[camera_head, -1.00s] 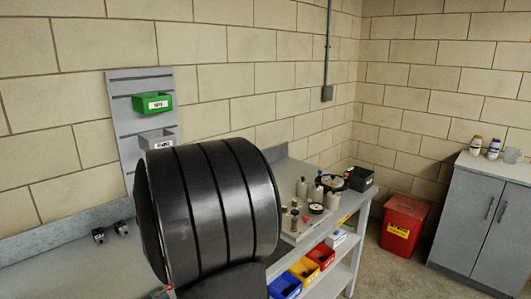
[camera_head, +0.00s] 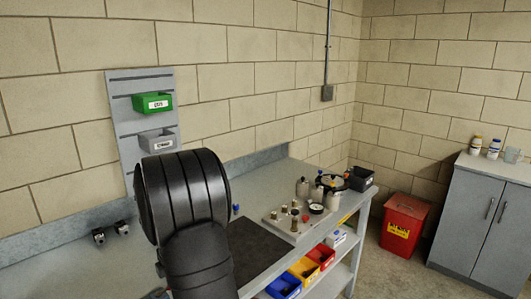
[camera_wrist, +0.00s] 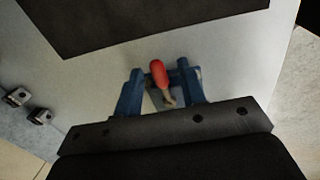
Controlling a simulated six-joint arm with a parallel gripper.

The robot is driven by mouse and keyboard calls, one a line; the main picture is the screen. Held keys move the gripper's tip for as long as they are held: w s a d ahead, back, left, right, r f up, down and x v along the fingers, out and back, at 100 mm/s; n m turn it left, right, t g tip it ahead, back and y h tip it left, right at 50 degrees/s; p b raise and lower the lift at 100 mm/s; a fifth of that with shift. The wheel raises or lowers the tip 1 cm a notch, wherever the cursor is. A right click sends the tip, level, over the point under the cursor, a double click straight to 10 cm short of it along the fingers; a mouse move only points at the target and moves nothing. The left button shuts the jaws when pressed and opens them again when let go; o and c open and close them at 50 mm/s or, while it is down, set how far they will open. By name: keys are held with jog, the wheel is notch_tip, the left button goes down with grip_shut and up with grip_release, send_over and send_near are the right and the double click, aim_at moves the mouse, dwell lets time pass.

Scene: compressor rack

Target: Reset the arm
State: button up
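My gripper (camera_wrist: 160,76) shows in the wrist view, with two blue fingers held apart over the bench. A small red-topped piece with a tan stem (camera_wrist: 158,73) appears between the fingers. It looks narrower than the gap, and I cannot tell whether it stands on the bench behind them. My large black arm links fill the left middle of the head view, where the gripper itself is hidden.
The grey bench (camera_head: 60,265) carries a dark mat (camera_head: 256,250), two small black clips (camera_head: 121,228) and a tray (camera_head: 276,219) of fittings. Green (camera_head: 152,102) and grey (camera_head: 158,142) bins hang on a wall panel. A red container (camera_head: 404,222) stands on the floor.

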jog(key=shift+s+d+r+m, duration=0.15)
jog(key=shift+s+m, duration=0.3)
jog(key=shift+m, duration=0.55)
jog(key=shift+d, duration=0.1)
jog(key=shift+w+a+n, duration=0.3)
jog(key=shift+w+n, duration=0.2)
jog(key=shift+n, duration=0.6)
notch_tip(320, 180, up, 14)
jog(key=s+d, duration=0.1)
jog(key=shift+s+d, duration=0.4)
jog(key=shift+f, duration=0.2)
